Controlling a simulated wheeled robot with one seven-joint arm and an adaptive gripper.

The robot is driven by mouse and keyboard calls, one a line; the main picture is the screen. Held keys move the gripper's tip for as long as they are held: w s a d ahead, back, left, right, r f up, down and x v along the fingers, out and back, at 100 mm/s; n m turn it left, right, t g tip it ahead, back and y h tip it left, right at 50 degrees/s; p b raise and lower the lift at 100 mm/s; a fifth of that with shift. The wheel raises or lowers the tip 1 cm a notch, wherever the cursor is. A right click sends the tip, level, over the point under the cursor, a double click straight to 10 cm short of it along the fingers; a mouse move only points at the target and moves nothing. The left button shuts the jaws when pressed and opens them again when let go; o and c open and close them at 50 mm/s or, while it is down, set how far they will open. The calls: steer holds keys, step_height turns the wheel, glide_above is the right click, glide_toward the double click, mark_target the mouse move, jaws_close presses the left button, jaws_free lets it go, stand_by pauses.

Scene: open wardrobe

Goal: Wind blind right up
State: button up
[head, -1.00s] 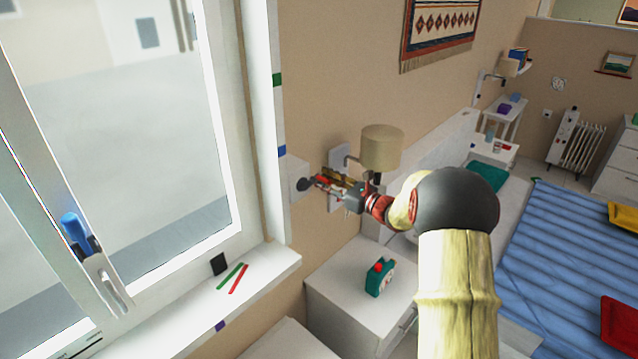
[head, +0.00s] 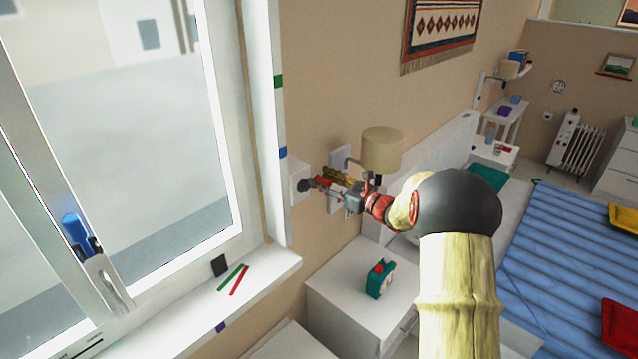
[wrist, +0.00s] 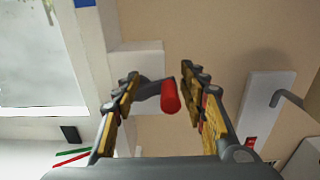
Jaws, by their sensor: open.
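A white winder box (head: 297,178) is on the wall just right of the window, with a dark round hub at its front. In the wrist view the box (wrist: 137,62) carries a dark crank arm that ends in a red handle (wrist: 171,96). My gripper (head: 328,185) is at the crank. In the wrist view its fingers (wrist: 168,88) are spread, with the red handle between them and gaps showing on both sides. The blind itself cannot be made out; the visible window glass (head: 130,130) is uncovered.
A lamp (head: 382,150) on a white wall plate is close behind my gripper. Below are a bedside cabinet (head: 335,275) with a teal and red object (head: 380,278), and the window sill (head: 265,275) with green and red sticks. The bed (head: 560,250) is to the right.

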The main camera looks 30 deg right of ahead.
steer(key=shift+s+d, duration=0.1)
steer(key=shift+s+d, duration=0.3)
steer(key=shift+s, duration=0.3)
steer(key=v, duration=0.6)
steer(key=shift+s, duration=0.3)
